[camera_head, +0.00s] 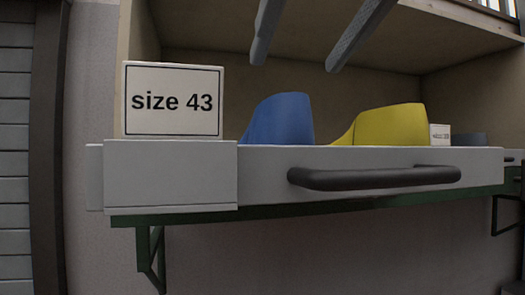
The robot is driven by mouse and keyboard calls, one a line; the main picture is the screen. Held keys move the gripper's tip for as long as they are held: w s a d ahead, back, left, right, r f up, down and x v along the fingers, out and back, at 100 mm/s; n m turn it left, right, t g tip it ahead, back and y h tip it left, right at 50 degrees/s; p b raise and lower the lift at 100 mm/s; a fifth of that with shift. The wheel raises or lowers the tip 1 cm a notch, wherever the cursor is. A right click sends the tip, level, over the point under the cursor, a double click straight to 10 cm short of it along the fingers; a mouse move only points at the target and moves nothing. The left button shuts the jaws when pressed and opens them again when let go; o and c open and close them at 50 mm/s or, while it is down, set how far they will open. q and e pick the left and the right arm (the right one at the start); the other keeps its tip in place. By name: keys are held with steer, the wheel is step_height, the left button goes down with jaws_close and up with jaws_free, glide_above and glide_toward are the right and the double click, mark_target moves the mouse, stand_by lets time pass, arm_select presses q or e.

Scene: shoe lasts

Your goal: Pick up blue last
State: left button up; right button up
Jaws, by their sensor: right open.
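The blue last (280,118) stands in the grey drawer, left of the middle of the head view. Only its upper part shows above the drawer front; the rest is hidden. My right gripper (297,64) comes in from the top with its two fingers apart and nothing between them. In the picture its fingertips are above the blue last, with a gap between. My left gripper is not in view.
A yellow last (385,125) is right of the blue one. The drawer front (265,180) has a dark handle (375,178). A "size 43" sign (172,101) stands at the left. A small white sign (440,134) and a grey shape (470,139) are farther right. Wooden cabinet walls (320,90) enclose the space behind.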

mark_target(293, 96)
steer(key=x, duration=0.3)
steer(key=shift+w+f, duration=0.15)
steer(key=shift+w, duration=0.2)
steer(key=shift+x, duration=1.05)
steer(key=shift+w+a+f, duration=0.1)
steer(key=shift+w+a, duration=0.05)
steer(key=shift+w, duration=0.05)
steer(key=shift+p+x, duration=0.45)
steer(key=shift+x, duration=1.9)
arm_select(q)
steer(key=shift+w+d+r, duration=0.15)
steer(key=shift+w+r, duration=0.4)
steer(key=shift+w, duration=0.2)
arm_select(e)
steer(key=shift+s, duration=0.1)
jaws_close()
